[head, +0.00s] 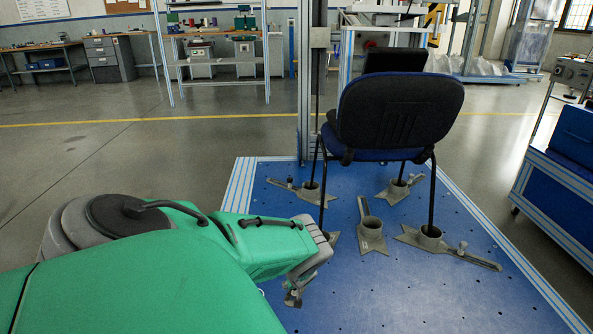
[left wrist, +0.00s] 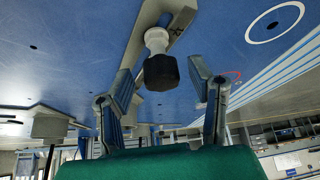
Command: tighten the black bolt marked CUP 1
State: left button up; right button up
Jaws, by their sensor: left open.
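In the left wrist view, a black bolt head (left wrist: 160,72) sits on a pale grey post (left wrist: 156,39) on a grey metal arm. My left gripper (left wrist: 160,84) is open, with one finger on each side of the black bolt head. I cannot tell whether either finger touches it. No CUP 1 marking is legible. In the head view, my left gripper (head: 295,290) is low over the blue platform, beside a cup fixture (head: 333,238) partly hidden behind the wrist. The bolt there is hidden. My right gripper is not in view.
A dark office chair (head: 400,108) stands on the blue platform (head: 385,295), its legs in grey cups such as the right front one (head: 430,238). A metal column (head: 304,85) rises behind. The platform's front is clear.

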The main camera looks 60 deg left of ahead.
pick_arm(q)
jog(key=shift+a+f, duration=0.2)
jog(key=c, duration=1.1)
jog(key=shift+s+r+m+t+p, duration=0.15)
jog(key=shift+m+t+p, duration=0.25)
jog(key=shift+m, duration=0.4)
jog(key=shift+m+h, duration=0.4)
jog(key=shift+m, duration=0.1)
jog(key=shift+s+m+t, duration=0.1)
jog(key=shift+m+t, duration=0.2)
jog(key=shift+m, duration=0.5)
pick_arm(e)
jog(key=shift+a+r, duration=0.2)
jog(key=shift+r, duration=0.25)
pick_arm(q)
jog(key=shift+a+f+m+t+h+b, duration=0.1)
jog(key=shift+f+m+t+h+b, duration=0.15)
jog(key=shift+m+t+h+b, duration=0.25)
jog(key=shift+r+m+t+h, duration=0.1)
jog(key=shift+m+t+h, duration=0.25)
jog(key=shift+m, duration=1.05)
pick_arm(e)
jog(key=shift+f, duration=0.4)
